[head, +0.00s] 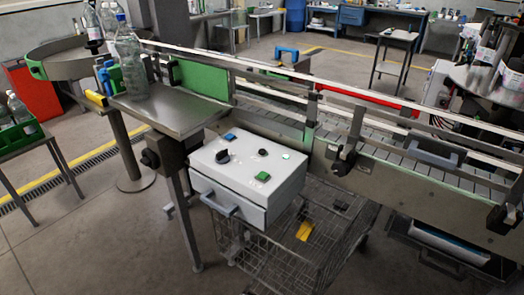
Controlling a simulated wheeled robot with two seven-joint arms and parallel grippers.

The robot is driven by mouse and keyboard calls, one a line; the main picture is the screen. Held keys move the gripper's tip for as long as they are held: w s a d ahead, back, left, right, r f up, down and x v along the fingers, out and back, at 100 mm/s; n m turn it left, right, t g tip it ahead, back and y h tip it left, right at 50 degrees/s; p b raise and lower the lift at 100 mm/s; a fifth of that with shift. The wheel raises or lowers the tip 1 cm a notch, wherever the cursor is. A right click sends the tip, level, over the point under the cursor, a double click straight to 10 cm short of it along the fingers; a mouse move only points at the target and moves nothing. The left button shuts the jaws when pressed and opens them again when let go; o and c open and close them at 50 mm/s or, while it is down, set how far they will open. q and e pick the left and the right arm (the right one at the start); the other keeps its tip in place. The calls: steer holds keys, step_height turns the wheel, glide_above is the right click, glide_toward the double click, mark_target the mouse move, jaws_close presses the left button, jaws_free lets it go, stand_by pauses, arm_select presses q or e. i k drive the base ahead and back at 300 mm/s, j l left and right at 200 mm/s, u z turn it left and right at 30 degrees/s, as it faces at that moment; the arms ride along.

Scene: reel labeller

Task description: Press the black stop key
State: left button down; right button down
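A white control box (240,190) stands at the front of the conveyor, left of the picture's middle, with its sloped top facing up. On that top are a blue key (229,137), a larger black knob-like part (222,156), a small black key (263,152), a lit green lamp (287,156) and a green key (262,176). The small black key looks like the stop key, but its marking is too small to read. Neither of my grippers shows in the head view, and nothing covers the box top.
A steel plate (180,117) with clear bottles (131,65) adjoins the box behind left. The conveyor rail (330,95) runs behind it to the right. A grey handle (219,204) sticks out of the box front. A wire cart (290,245) stands below. Open floor lies at front left.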

mark_target(262, 152)
steer(key=i+j+z, duration=0.45)
steer(key=i+j, duration=0.2)
steer(key=j, duration=0.15)
steer(key=i+j+z, duration=0.25)
steer(key=j, duration=0.25)
steer(key=i, duration=0.05)
